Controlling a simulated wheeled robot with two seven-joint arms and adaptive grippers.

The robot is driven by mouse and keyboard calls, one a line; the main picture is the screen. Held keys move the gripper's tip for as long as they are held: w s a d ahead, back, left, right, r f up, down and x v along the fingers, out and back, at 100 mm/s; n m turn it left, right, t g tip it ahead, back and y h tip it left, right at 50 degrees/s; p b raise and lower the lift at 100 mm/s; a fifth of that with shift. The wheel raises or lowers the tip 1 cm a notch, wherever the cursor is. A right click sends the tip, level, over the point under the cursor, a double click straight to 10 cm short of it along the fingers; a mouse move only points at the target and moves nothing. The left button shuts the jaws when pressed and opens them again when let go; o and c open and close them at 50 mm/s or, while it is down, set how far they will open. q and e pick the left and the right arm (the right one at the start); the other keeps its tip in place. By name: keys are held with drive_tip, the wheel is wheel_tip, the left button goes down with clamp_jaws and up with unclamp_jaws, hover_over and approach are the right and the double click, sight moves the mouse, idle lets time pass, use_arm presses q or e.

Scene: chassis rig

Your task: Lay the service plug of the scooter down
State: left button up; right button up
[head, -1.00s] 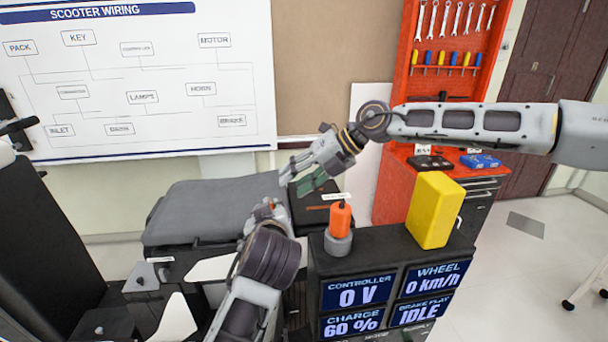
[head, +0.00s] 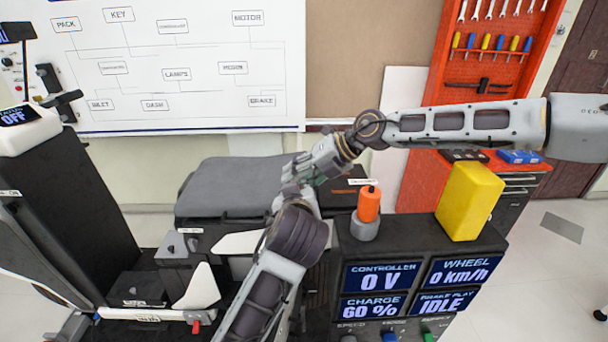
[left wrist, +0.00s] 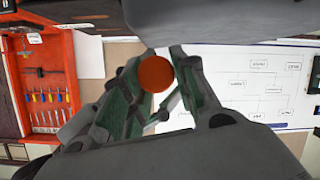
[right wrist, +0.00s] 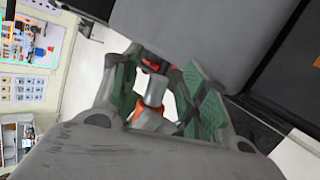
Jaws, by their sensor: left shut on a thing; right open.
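My left gripper (head: 296,190) is shut on a red-orange, round-ended piece (left wrist: 155,74), which looks like the service plug; my fingers hide its sides. My right gripper (head: 296,168) is open and comes in from the right, close against the left gripper. In the right wrist view, a grey-and-orange piece (right wrist: 152,92) shows between its green-padded fingers; I cannot tell if they touch it. Another orange cylinder (head: 369,204) with a dark tip stands upright in a grey collar (head: 364,230) on the display console, apart from both grippers.
A yellow block (head: 470,201) stands on the console's right. The console's screens (head: 382,276) read 0 V, 60 %, 0 km/h and IDLE. A grey padded seat (head: 235,187) lies behind my grippers. A red tool cabinet (head: 425,180) stands at the back right.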

drive_tip(key=shift+c, duration=0.3)
clamp_jaws()
use_arm(q)
drive_tip(key=o, duration=1.1)
drive_tip(key=shift+s, duration=0.15)
drive_tip(key=s, duration=0.9)
drive_tip(key=s+r, duration=0.1)
drive_tip(key=s, duration=0.4)
drive_tip(key=shift+s, duration=0.25)
